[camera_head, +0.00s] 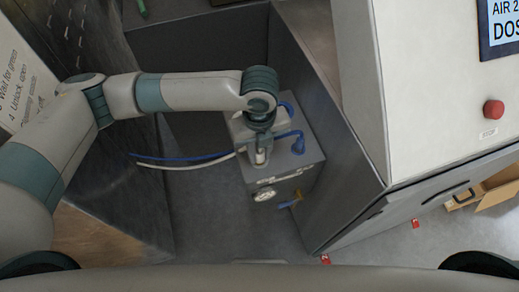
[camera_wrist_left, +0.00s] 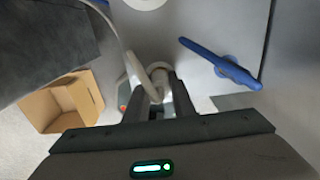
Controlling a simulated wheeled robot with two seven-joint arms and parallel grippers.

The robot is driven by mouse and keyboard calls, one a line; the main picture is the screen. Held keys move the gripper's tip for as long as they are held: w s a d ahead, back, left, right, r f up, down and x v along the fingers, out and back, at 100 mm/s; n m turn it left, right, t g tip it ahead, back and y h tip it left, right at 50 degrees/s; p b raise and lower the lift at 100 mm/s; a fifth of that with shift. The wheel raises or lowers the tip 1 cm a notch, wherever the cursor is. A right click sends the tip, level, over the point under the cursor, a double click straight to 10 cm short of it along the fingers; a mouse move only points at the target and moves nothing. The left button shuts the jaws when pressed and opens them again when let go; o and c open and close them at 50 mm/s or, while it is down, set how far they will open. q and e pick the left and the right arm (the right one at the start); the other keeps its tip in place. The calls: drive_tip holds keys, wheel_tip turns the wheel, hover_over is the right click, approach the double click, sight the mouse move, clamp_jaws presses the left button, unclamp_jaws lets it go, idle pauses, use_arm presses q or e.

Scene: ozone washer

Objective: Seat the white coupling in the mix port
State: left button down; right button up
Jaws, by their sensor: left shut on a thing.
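My left gripper (camera_head: 261,158) points down over the top of a grey box-shaped unit (camera_head: 312,158). In the left wrist view its fingers (camera_wrist_left: 158,84) are shut on the white coupling (camera_wrist_left: 151,90), and a white hose (camera_wrist_left: 113,30) runs up from it. The coupling is tilted in that view. A pale ring (camera_wrist_left: 158,67), perhaps the mix port, shows just beyond the fingertips. Whether the coupling is in it or only beside it, I cannot tell. My right gripper is in neither view.
A blue fitting (camera_head: 298,146) stands on the unit close by; it also shows in the left wrist view (camera_wrist_left: 222,63). White and blue (camera_head: 185,158) hoses run left. Dark panels surround the unit. A white cabinet with a red button (camera_head: 493,110) stands right. Floor is clear in front.

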use_arm(q)
drive_tip(key=shift+f, duration=0.15)
drive_tip(key=c, duration=1.5)
unclamp_jaws()
drive_tip(key=shift+r, duration=0.2)
wheel_tip(320, 180, up, 12)
drive_tip(key=b, duration=0.3)
